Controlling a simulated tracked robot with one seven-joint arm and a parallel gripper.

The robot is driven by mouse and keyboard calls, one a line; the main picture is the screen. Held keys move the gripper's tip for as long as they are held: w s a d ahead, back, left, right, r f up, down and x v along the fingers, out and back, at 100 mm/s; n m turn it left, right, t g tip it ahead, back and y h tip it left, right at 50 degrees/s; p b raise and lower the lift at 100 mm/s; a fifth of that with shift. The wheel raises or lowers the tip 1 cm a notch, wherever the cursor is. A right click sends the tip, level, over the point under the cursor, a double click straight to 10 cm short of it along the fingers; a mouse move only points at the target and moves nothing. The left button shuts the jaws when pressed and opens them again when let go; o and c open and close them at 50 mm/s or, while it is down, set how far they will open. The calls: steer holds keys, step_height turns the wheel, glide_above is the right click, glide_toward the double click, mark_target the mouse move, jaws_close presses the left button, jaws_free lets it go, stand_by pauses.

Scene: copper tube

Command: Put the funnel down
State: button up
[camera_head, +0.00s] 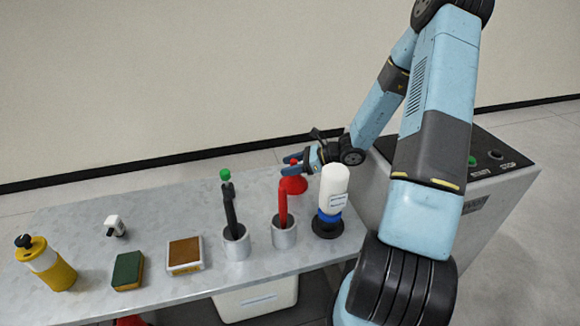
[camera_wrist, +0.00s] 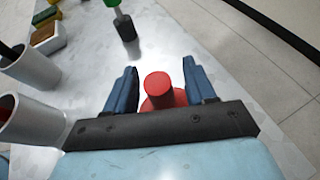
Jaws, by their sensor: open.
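The red funnel (camera_head: 293,186) is at the back of the grey table, wide end down with its narrow stem pointing up. It appears to rest on the tabletop. In the wrist view the funnel (camera_wrist: 158,86) sits between the two blue fingers, with a visible gap on each side. My gripper (camera_head: 298,163) is open around the stem and also shows in the wrist view (camera_wrist: 160,72). Part of the funnel's wide base is hidden behind the gripper's dark bar in the wrist view.
A white bottle (camera_head: 334,188) on a dark base stands close right of the funnel. Two cups, one with a red-handled tool (camera_head: 283,212) and one with a black-handled tool (camera_head: 230,205), stand in front. A yellow bottle (camera_head: 50,268) and sponge (camera_head: 128,270) are left.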

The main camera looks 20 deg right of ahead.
steer(key=v, duration=1)
steer(key=s+a+r+n+g+h, duration=0.2)
steer(key=s+a+r+n+h, duration=0.15)
steer(key=s+r+n, duration=0.45)
steer(key=s+a+r+n+g+h, duration=0.25)
steer(key=s+a+r+n, duration=0.2)
steer(key=r, duration=0.45)
steer(key=s+d+r+n+t+h, duration=0.1)
steer(key=s+r+n+t+h, duration=0.4)
steer(key=s+r+n, duration=0.5)
steer(key=shift+s+r+h, duration=0.7)
steer(key=shift+s+r, duration=0.9)
steer(key=shift+r, duration=0.2)
